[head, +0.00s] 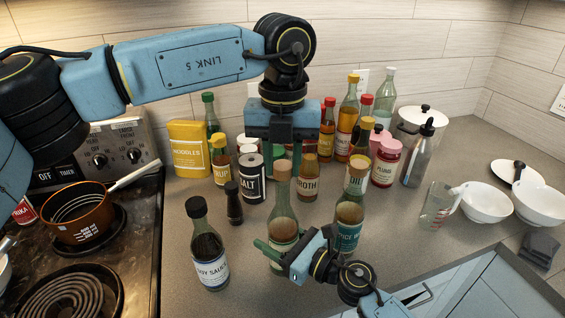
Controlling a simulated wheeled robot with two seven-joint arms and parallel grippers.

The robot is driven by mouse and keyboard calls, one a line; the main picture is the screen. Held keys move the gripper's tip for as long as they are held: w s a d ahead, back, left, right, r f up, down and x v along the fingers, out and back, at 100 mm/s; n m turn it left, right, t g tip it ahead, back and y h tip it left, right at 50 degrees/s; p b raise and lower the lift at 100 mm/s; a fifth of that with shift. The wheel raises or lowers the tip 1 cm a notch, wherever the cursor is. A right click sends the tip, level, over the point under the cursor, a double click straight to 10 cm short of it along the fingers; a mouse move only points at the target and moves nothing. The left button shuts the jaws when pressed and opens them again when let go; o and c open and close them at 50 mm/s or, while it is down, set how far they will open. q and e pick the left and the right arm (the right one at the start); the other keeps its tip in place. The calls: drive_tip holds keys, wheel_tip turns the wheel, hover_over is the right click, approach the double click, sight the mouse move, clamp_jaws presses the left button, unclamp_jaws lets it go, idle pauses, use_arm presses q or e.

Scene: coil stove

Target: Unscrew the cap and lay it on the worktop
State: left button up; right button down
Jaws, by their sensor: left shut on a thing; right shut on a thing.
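My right gripper (276,258) comes from the lower right and is shut on the bottle's lower body. It hides part of the label and the base.
A similar tan-capped bottle (349,225) stands close on the right, a dark soy bottle (208,250) on the left. Several jars and bottles crowd behind. The stove with a copper pot (78,220) is at left. A glass cup (437,207) and bowls (487,203) are at right.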

sight(283, 165)
use_arm(q)
wheel_tip(283, 165, up, 3)
drive_tip(key=shift+r, duration=0.2)
use_arm(e)
drive_tip(key=shift+c, duration=1.8)
unclamp_jaws()
